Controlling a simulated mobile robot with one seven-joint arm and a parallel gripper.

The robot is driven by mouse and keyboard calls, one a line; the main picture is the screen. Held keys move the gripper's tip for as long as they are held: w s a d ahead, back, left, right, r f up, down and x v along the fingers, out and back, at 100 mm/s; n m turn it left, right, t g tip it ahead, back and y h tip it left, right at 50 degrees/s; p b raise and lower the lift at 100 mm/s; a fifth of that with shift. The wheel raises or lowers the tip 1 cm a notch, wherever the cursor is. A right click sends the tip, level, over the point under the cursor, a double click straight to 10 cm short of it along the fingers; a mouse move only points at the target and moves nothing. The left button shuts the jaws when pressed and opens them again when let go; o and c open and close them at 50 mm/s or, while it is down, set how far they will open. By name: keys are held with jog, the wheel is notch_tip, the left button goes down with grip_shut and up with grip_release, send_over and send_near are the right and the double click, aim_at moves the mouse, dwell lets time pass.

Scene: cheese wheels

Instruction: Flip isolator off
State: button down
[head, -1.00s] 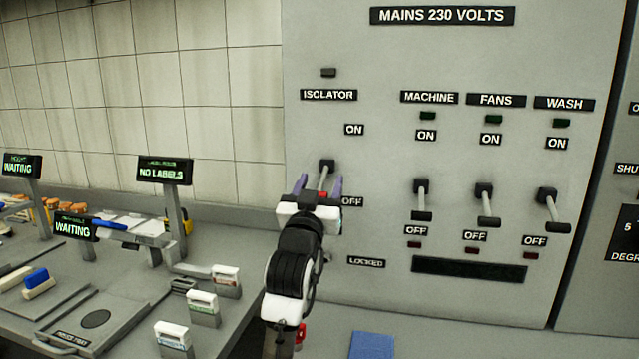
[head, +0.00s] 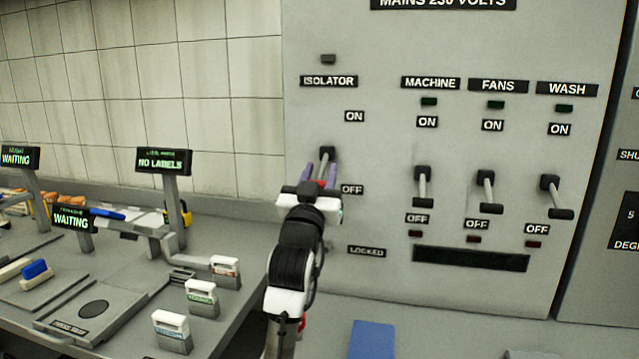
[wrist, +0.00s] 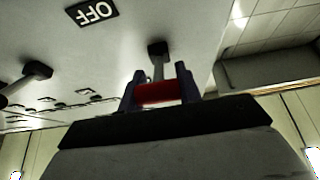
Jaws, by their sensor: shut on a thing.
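The isolator lever (head: 326,158) is on the grey panel under the ISOLATOR label (head: 328,81). It hangs down and out from its dark pivot, its end about level with the OFF label (head: 352,189) and below the ON label (head: 354,116). My gripper (head: 320,176) is at the lever's end, its purple fingers on either side. In the wrist view the fingers of my gripper (wrist: 159,92) are shut on the lever's red grip (wrist: 158,94), with the stem running back to the pivot. In the head view my gripper partly hides the grip.
The machine lever (head: 423,186), fans lever (head: 487,192) and wash lever (head: 553,197) hang down to the right. A LOCKED label (head: 367,252) is below. A grey bench (head: 130,300) with screens and small boxes is on the left. A blue object (head: 372,340) lies low at centre.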

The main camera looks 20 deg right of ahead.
jog(key=shift+w+d+f+t+h+b, duration=0.1)
jog(key=shift+f+t+h+b, duration=0.3)
jog(key=shift+b, duration=0.35)
jog(key=shift+r, duration=0.1)
jog(key=c, duration=1)
grip_release()
jog(key=shift+o, duration=0.2)
jog(key=b+v, duration=0.4)
jog(key=v, duration=1)
jog(key=shift+b, duration=0.3)
jog(key=shift+w, duration=0.15)
